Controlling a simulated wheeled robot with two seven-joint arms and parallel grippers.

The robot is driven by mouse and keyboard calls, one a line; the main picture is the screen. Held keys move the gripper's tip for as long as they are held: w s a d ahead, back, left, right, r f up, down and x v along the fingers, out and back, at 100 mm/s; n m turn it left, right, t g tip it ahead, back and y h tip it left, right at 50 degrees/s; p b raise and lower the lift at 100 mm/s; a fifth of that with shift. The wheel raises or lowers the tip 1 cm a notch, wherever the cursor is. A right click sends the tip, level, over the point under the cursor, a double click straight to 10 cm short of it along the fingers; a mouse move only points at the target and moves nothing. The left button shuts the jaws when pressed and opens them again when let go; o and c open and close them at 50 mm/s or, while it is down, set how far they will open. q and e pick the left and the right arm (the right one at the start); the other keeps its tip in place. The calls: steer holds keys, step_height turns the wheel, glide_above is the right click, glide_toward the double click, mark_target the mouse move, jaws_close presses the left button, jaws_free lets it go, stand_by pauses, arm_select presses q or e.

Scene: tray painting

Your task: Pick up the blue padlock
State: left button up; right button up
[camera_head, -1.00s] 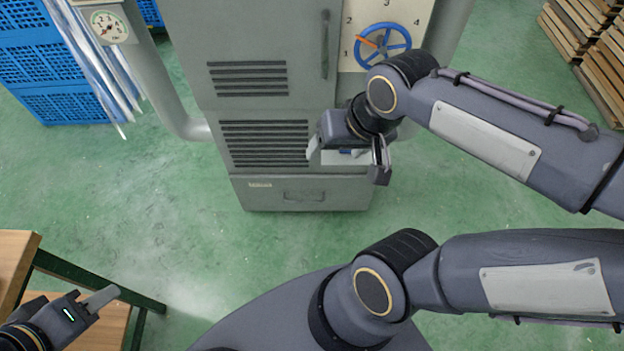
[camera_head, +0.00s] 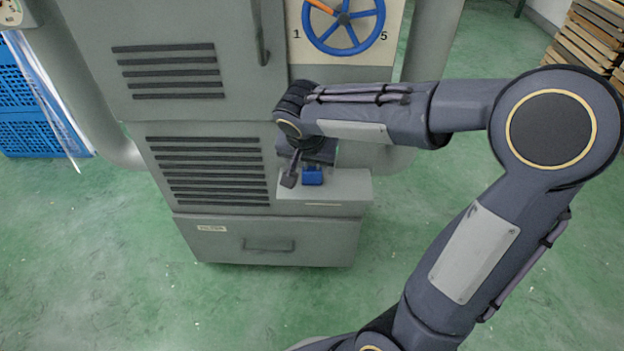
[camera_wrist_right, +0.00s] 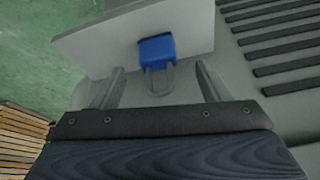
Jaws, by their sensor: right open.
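The blue padlock (camera_head: 312,176) sits on a small grey ledge (camera_head: 350,186) at the front of the grey cabinet. In the right wrist view the padlock (camera_wrist_right: 157,48) shows its blue body and a grey shackle pointing toward my gripper. My right gripper (camera_head: 303,172) is at the ledge, close to the padlock. In the wrist view its two fingers (camera_wrist_right: 160,84) are spread apart, one on each side of the shackle, with nothing held between them. The padlock's body lies just beyond the fingertips. My left gripper is out of view.
The grey cabinet (camera_head: 209,205) has vents, a handle and a drawer. A blue valve wheel (camera_head: 343,44) is above the ledge. Blue crates (camera_head: 40,135) stand at the left and stacked wooden boards (camera_head: 585,40) at the back right. Green floor around is clear.

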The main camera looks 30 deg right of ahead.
mark_target(312, 168)
steer(key=b+x, duration=0.2)
steer(key=x, duration=0.3)
steer(key=shift+d, duration=0.2)
steer(key=c, duration=1.1)
